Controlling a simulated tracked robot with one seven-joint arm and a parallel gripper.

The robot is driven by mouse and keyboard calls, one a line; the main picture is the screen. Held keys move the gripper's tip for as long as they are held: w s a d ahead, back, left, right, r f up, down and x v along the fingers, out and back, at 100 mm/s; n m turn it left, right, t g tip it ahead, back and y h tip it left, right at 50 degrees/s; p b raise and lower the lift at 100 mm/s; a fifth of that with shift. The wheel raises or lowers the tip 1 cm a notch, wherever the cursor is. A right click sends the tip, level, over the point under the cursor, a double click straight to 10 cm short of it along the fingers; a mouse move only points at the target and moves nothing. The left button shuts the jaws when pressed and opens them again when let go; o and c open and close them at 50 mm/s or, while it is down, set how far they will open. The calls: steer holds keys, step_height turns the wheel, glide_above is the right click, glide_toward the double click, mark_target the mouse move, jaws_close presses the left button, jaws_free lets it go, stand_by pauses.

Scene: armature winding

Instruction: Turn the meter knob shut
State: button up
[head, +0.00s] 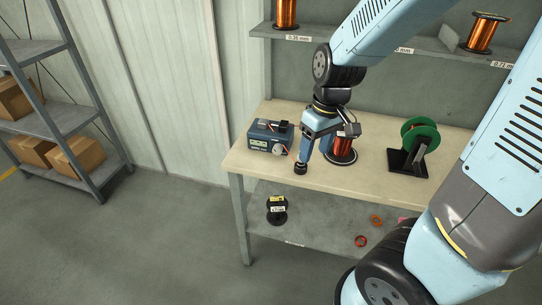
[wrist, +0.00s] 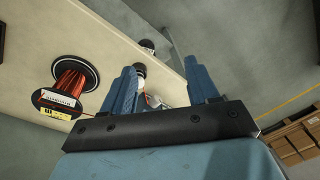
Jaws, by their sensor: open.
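The meter (head: 262,139) is a dark blue-grey box with a pale green display and red leads, at the left of the workbench. A round pale grey knob (head: 278,150) shows at its front right corner. My gripper (head: 314,151) points down just right of the meter, apart from the knob. In the wrist view, its two blue fingers (wrist: 161,66) are spread with nothing held. A pale part with a red lead, seemingly the meter (wrist: 162,102), shows low between them, mostly hidden by the gripper body.
A copper wire spool (head: 341,152) stands close behind my gripper. A small black round thing (head: 300,168) is below the fingers near the front edge. A green reel on a black stand (head: 420,140) is right.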

steer(key=s+a+f+n+g+h, duration=0.1)
steer(key=a+f+n+h, duration=0.15)
steer(key=f, duration=0.45)
steer(key=s+a+f+n+g+h, duration=0.1)
steer(key=a+f+n, duration=0.15)
steer(key=f, duration=0.55)
steer(key=n+t+h, duration=0.4)
steer(key=n+t, duration=1.5)
glide_toward(276, 153)
steer(key=shift+x, duration=4.35)
steer(key=shift+r, duration=0.1)
